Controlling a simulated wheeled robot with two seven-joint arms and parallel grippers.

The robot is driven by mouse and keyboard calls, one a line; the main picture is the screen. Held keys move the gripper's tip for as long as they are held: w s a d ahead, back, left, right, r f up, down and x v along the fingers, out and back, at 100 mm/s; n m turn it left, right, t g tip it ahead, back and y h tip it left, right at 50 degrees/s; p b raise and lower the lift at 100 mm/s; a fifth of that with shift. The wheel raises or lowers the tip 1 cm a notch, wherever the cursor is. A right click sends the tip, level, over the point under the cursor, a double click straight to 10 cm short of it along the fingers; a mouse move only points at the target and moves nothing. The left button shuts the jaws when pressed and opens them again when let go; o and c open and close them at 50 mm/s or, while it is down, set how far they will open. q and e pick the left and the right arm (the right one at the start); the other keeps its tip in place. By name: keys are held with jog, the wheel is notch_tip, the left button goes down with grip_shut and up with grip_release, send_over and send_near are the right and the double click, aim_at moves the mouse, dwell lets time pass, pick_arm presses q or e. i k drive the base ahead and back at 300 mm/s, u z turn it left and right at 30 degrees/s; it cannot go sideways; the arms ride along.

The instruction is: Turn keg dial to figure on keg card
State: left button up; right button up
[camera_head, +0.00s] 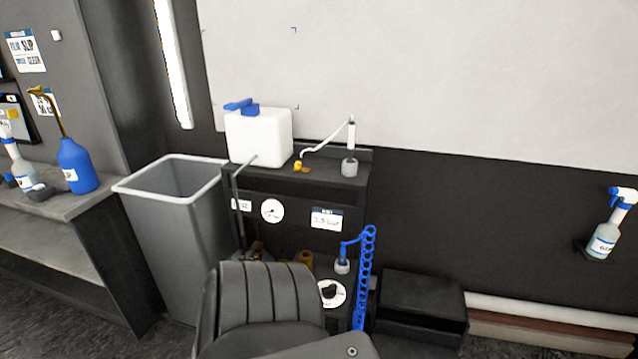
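A white card with a dark header (327,219) is on the front of the dark stand; its figure is too small to read surely. A round white gauge (272,211) with a dark needle is left of the card. A round white dial (331,293) with a black knob sits low at the right of the stand, partly covered at its lower edge. The setting of the dial is too small to read. A white container (258,138) with a blue top part stands on the stand. Neither of my grippers shows in the head view.
A grey bin (170,240) stands left of the stand (330,180). A dark ribbed shape (265,300) in front hides part of the stand's lower area. A spray bottle (605,238) hangs far right.

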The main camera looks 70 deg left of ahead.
aim_at(329, 291)
jog(key=u, duration=0.8)
jog(key=i, duration=0.8)
jog(key=u, duration=0.9)
